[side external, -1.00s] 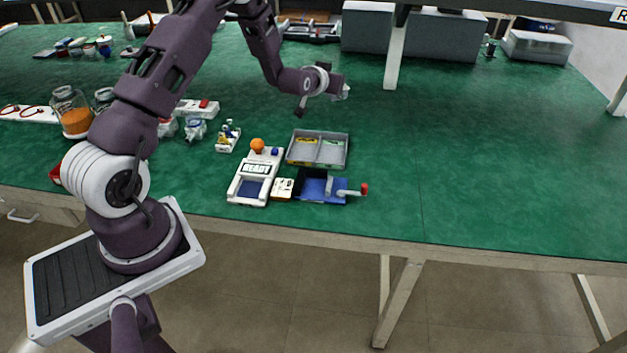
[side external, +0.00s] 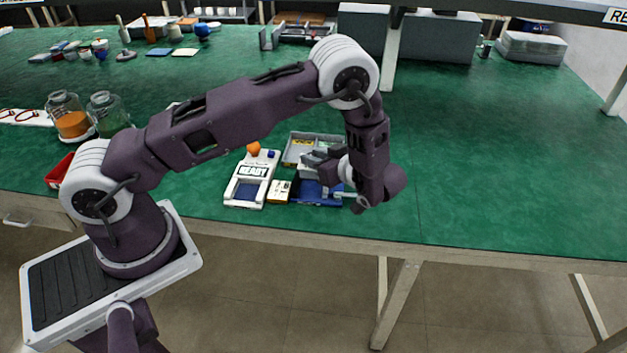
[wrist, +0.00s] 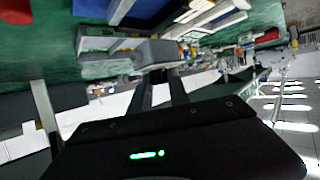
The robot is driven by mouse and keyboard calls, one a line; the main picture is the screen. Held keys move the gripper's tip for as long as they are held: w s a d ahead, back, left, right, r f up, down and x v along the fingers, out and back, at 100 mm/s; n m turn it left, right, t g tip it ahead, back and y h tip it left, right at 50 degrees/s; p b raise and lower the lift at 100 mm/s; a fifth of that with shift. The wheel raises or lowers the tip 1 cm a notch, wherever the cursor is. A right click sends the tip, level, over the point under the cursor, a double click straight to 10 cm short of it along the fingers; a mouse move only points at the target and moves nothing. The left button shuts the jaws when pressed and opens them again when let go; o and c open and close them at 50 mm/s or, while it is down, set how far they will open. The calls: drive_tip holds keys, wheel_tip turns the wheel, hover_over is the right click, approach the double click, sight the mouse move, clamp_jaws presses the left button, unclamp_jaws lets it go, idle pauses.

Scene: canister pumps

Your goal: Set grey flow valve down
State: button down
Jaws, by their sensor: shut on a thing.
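My gripper (side external: 318,160) reaches in from the right over the blue unit (side external: 318,197) near the bench's front edge. In the wrist view my two fingers (wrist: 160,76) run up to a grey block-like part, which I take to be the grey flow valve (wrist: 158,52), and are shut on it. A grey bar shows low on the blue unit's right side in the side view (side external: 340,194). My wrist and fingers hide much of the unit's top, so I cannot tell the valve's exact angle. Part of the blue unit also shows in the wrist view (wrist: 122,10).
A white READY device (side external: 251,180) and a small white box (side external: 279,191) stand left of the blue unit. A grey divided tray (side external: 292,150) is behind. An orange ball (side external: 253,148) stands by the device. Bench on the right is clear.

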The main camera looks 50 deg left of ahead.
wheel_tip(320, 180, down, 6)
drive_tip(key=shift+r, duration=0.25)
drive_tip(key=shift+f, duration=0.15)
drive_tip(key=c, duration=1.2)
unclamp_jaws()
drive_tip(key=shift+c, duration=0.2)
